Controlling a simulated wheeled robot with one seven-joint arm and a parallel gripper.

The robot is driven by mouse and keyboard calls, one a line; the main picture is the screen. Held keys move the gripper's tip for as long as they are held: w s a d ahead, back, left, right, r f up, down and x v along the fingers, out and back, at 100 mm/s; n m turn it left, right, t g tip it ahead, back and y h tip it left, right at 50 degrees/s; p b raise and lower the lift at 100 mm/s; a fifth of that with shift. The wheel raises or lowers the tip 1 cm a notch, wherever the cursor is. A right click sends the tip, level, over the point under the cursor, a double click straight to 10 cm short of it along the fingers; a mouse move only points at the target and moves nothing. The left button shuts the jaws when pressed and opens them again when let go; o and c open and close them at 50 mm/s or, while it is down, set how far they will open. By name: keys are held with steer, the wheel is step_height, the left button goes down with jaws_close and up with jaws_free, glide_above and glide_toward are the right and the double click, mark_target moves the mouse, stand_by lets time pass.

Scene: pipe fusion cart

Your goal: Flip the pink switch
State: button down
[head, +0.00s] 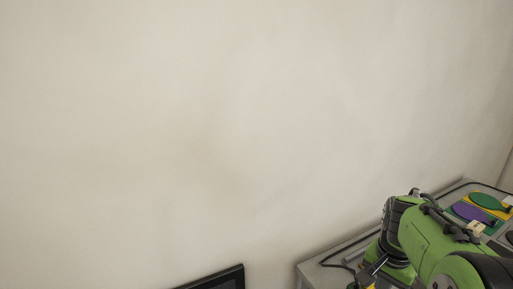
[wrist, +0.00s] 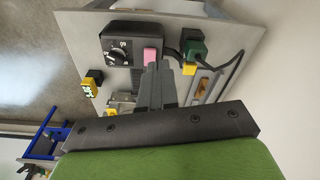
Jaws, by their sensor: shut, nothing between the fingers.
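The pink switch (wrist: 150,55) shows in the wrist view as a small pink block at the right edge of a black box with a dial (wrist: 118,50). My gripper (wrist: 158,68) is shut and empty. Its fingertips appear right beside the pink switch, just below it in the picture; I cannot tell whether they touch it. The fingers may hide part of the panel behind them. The pink switch cannot be made out in the head view, where my green arm covers part of the cart (head: 312,272).
A dark green plug (wrist: 193,48) with a yellow part and a black cable lies close right of the fingers. A black and yellow part (wrist: 91,83) is on the left. Purple (head: 472,213) and green (head: 487,201) paddles lie on the cart in the head view. A pale wall stands behind.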

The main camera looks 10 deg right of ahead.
steer(key=s+a+r+n+t, duration=0.2)
steer(key=s+a+n, duration=0.3)
steer(key=s+a, duration=0.2)
steer(key=s+a+r+n+t+y, duration=0.1)
steer(key=s+a+r+n+t, duration=0.1)
steer(key=s+a+n, duration=0.4)
steer(key=s+a+r, duration=0.1)
steer(key=s+a, duration=0.1)
steer(key=a, duration=0.2)
steer(key=shift+a+r+t, duration=0.2)
steer(key=shift+a+t, duration=0.05)
steer(key=shift+t, duration=0.15)
steer(key=shift+d, duration=0.1)
